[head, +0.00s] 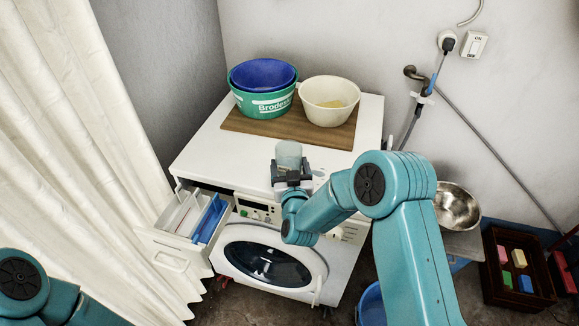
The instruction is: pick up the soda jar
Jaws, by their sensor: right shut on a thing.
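The soda jar (288,155) is a small pale grey-blue, cylindrical jar. My right gripper (291,173) is shut on it at the front part of the washing machine's white top (220,154). The jar stands upright in the jaws, and its lower part is hidden by the gripper. I cannot tell whether its base touches the machine top. Only part of my left arm shows at the bottom left corner; its gripper is out of view.
A wooden board (240,124) on the machine bears a green tub (262,104) with a blue bowl (263,73), and a cream bowl (329,100). The detergent drawer (172,245) is pulled out at left. A metal basin (457,207) and a crate (490,275) of coloured blocks are at right.

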